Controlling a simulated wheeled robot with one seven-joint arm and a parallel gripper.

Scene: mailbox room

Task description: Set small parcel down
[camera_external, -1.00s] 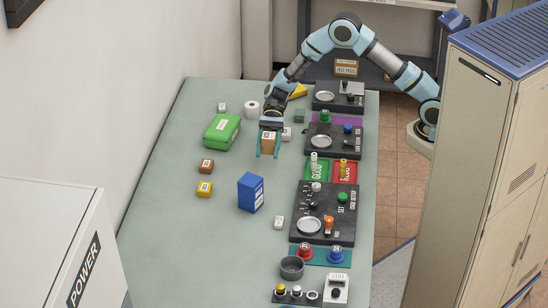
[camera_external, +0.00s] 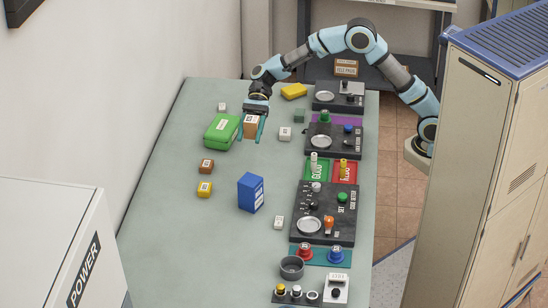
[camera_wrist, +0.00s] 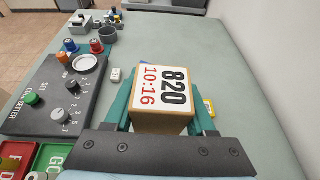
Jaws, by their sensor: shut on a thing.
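In the external view the parcel is beside the right end of the green case (camera_external: 222,132). I cannot tell whether its underside touches the table (camera_external: 170,240).
A blue box (camera_external: 250,193), a brown block (camera_external: 206,167) and a yellow block (camera_external: 204,189) stand nearer the camera. A small white block (camera_external: 285,133) is to the right. Control panels (camera_external: 325,213) line the right edge. The table's front left is clear.

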